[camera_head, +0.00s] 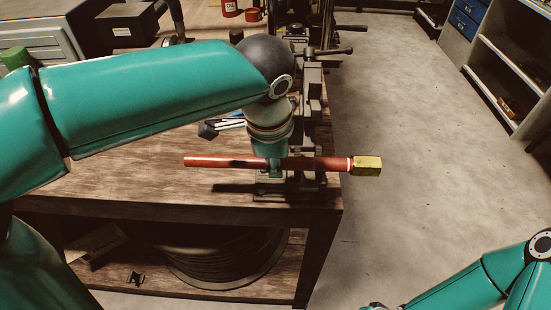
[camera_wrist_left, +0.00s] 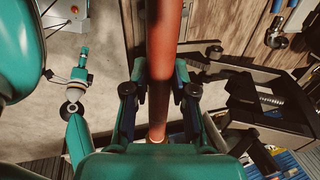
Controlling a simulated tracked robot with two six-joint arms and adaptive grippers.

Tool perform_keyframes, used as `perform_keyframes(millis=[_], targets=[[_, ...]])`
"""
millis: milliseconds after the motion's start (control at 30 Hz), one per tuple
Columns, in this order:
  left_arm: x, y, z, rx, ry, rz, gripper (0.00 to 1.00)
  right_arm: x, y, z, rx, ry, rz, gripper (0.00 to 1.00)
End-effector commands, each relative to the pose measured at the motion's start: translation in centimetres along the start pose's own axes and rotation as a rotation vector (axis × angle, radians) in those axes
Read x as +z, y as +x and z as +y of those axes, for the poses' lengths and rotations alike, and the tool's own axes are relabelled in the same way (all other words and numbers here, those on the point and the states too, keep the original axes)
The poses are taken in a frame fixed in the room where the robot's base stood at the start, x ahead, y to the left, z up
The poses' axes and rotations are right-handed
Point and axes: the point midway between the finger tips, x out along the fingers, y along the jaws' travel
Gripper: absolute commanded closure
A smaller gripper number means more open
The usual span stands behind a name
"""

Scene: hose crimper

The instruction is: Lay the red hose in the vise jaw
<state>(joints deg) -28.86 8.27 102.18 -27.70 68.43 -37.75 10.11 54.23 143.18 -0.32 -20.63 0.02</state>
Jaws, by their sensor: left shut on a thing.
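The red hose (camera_head: 220,160) is a straight red tube with a brass-coloured hex fitting (camera_head: 367,166) at its right end. My left gripper (camera_head: 272,168) is shut on the hose near its middle, pointing down. The hose lies level across the picture, and the fitting reaches past the table's right edge. The dark vise (camera_head: 313,105) is at that edge, partly hidden by my gripper and the hose. I cannot tell whether the hose touches its jaw. In the left wrist view the hose (camera_wrist_left: 163,45) runs between the fingers. Only a small part of my right gripper (camera_head: 375,306) shows.
The wooden workbench (camera_head: 110,175) has a blue-handled tool (camera_head: 209,130) left of the vise. A black box (camera_head: 126,24) and red cans (camera_head: 230,7) stand further back. A reel (camera_head: 215,255) is on the lower shelf. The floor (camera_head: 405,150) to the right is clear.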

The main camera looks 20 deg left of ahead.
Motion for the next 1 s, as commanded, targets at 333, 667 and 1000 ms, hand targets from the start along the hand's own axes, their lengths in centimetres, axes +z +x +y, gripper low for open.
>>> perform_keyframes(millis=[333, 667, 1000], targets=[[0.1, 2.2, -1.9, -0.001, -0.002, -0.001, 1.00, 0.0, 0.3, 0.1, 0.000, 0.000, 0.000, 0.60], [0.3, 4.1, -3.5, -0.002, -0.002, -0.001, 1.00, 0.0, 0.3, 0.1, 0.000, 0.000, 0.000, 0.60], [0.3, 6.2, -5.1, -0.002, -0.002, 0.000, 1.00, 0.0, 0.4, 0.1, 0.000, 0.000, 0.000, 0.60]])
